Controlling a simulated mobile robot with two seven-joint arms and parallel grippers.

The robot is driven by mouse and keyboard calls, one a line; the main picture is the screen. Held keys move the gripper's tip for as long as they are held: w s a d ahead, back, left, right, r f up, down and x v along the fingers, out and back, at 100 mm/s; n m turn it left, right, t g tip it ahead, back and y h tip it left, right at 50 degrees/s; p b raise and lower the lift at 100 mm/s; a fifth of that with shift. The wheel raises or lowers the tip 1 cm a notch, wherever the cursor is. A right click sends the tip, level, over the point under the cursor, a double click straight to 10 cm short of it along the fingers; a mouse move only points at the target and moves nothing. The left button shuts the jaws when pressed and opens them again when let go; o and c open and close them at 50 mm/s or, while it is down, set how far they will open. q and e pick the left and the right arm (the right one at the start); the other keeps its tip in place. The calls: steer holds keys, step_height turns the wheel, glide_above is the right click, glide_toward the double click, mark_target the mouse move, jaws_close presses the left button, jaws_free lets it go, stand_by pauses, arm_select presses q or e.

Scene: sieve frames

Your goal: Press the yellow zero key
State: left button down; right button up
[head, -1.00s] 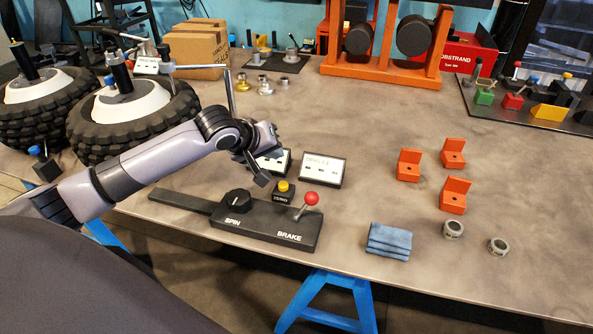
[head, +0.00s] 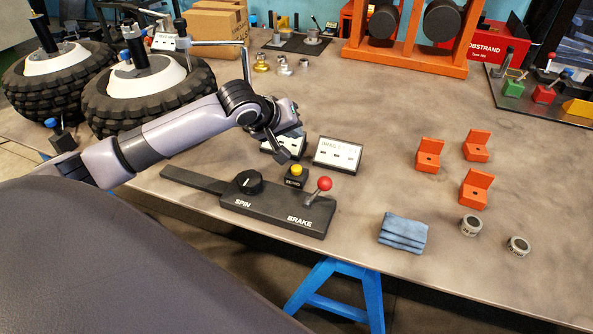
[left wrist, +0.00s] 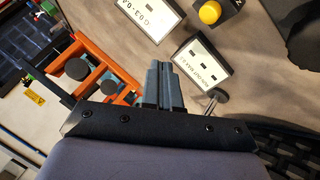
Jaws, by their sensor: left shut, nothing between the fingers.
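The yellow zero key (head: 296,170) is a round yellow button on a small dark block marked ZERO, behind the black control panel (head: 270,209). The key also shows at the top edge of the left wrist view (left wrist: 209,12). My left gripper (head: 283,153) is above the table, just up and left of the key in the head view and apart from it. Its fingers are shut and empty, side by side in the left wrist view (left wrist: 163,68). My right gripper is in neither view.
The panel has a SPIN knob (head: 248,182) and a red-balled BRAKE lever (head: 319,190). A white display (head: 338,153) stands right of the gripper; another is partly hidden behind it. Wheels (head: 150,95) stand left. A blue cloth (head: 403,232) and orange brackets (head: 476,188) lie right.

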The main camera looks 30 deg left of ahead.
arm_select(q)
steer(key=b, duration=0.6)
glide_above(293, 169)
step_height(293, 169, down, 5)
steer(key=shift+f, duration=1.25)
stand_by(0.5)
steer(key=shift+f, duration=0.2)
steer(key=shift+f, duration=0.25)
